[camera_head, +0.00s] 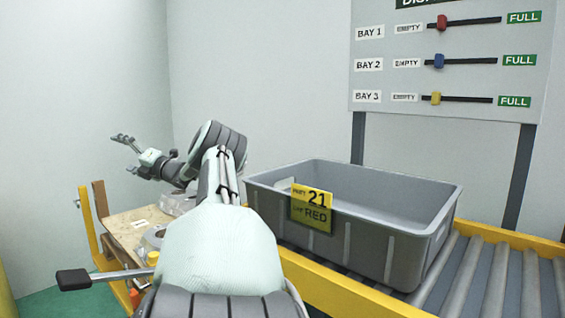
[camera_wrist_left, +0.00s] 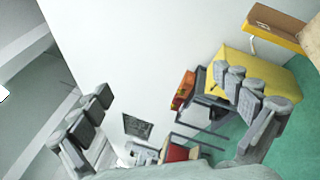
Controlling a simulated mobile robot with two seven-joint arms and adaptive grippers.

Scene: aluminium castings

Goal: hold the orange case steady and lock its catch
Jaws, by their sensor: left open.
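I cannot make out the orange case or its catch for certain. A small orange piece (camera_head: 135,298) shows low beside my arm in the head view, mostly hidden. In the left wrist view an orange-red block (camera_wrist_left: 183,90) sits by a dark frame, and I cannot tell if it is the case. My left gripper (camera_head: 122,152) is raised at the left above the wooden bench, open and empty. Its spread fingers also show in the left wrist view (camera_wrist_left: 162,88), with wall and floor between and behind them. My right gripper is in neither view.
A grey crate (camera_head: 405,248) with a yellow label stands on the roller conveyor (camera_head: 505,285). A wooden bench (camera_head: 122,232) bears metal castings (camera_head: 178,204), partly behind my arm. A dark handle (camera_head: 73,280) juts out at lower left. A board with sliders (camera_head: 400,85) stands behind.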

